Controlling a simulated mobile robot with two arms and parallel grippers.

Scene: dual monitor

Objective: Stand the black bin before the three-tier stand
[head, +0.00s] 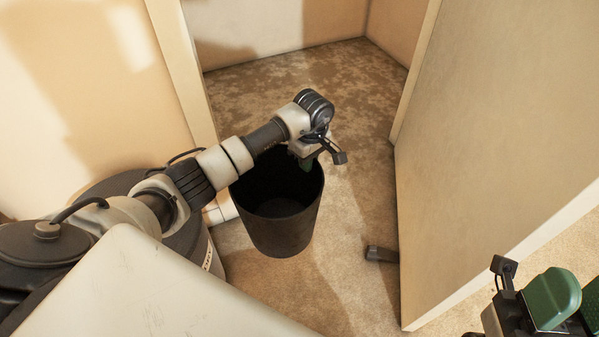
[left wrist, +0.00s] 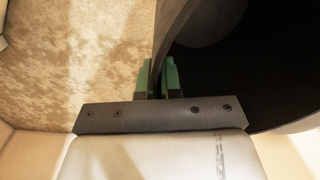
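The black bin (head: 283,230) is upright with its open top facing up, in the middle of the head view. My left gripper (head: 307,162) is at the bin's far rim. In the left wrist view the green fingers of my left gripper (left wrist: 157,78) lie close on both sides of the bin's wall, and the bin's dark inside (left wrist: 255,75) fills the right. My right gripper (head: 550,300) is partly in view at the lower right, away from the bin; its finger gap does not show. The three-tier stand is not in view.
An open door panel (head: 490,150) stands to the right of the bin, with a dark doorstop (head: 381,254) on the floor by it. A door frame (head: 183,75) and wall are on the left. Bare carpet (head: 300,85) lies beyond the doorway.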

